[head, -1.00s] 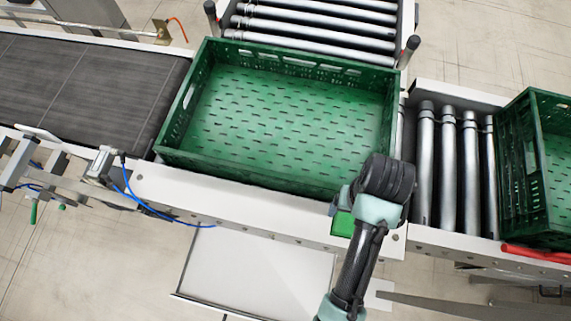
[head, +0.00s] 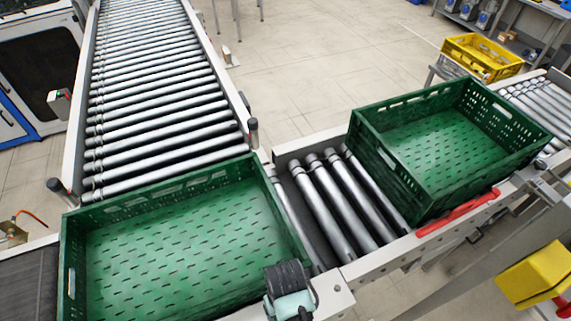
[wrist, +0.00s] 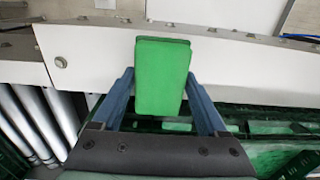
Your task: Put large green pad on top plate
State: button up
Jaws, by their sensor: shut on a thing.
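The large green pad (wrist: 160,78), a bright green flat block, shows in the wrist view between the two blue fingers. My gripper (wrist: 159,88) is shut on it, and the pad sticks out past the fingertips. A white metal side plate (wrist: 90,52) of the conveyor lies beyond the pad in the wrist view; I cannot tell if they touch. In the head view only part of my arm shows at the bottom edge, and the pad is not in sight. I cannot identify a top plate for certain.
An empty green crate (head: 165,184) stands near my arm at the lower left. Another green crate (head: 385,160) stands on the right conveyor, by a red bar (head: 458,212). Metal rollers (head: 160,90) run to the back. A yellow crate (head: 482,57) is farther off.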

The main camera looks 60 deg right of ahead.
jog(key=shift+f, duration=0.6)
jog(key=shift+f, duration=0.2)
jog(key=o, duration=1.2)
jog(key=shift+r, duration=0.15)
notch_tip(320, 180, up, 12)
jog(key=shift+r+b, duration=0.1)
jog(key=shift+b, duration=0.45)
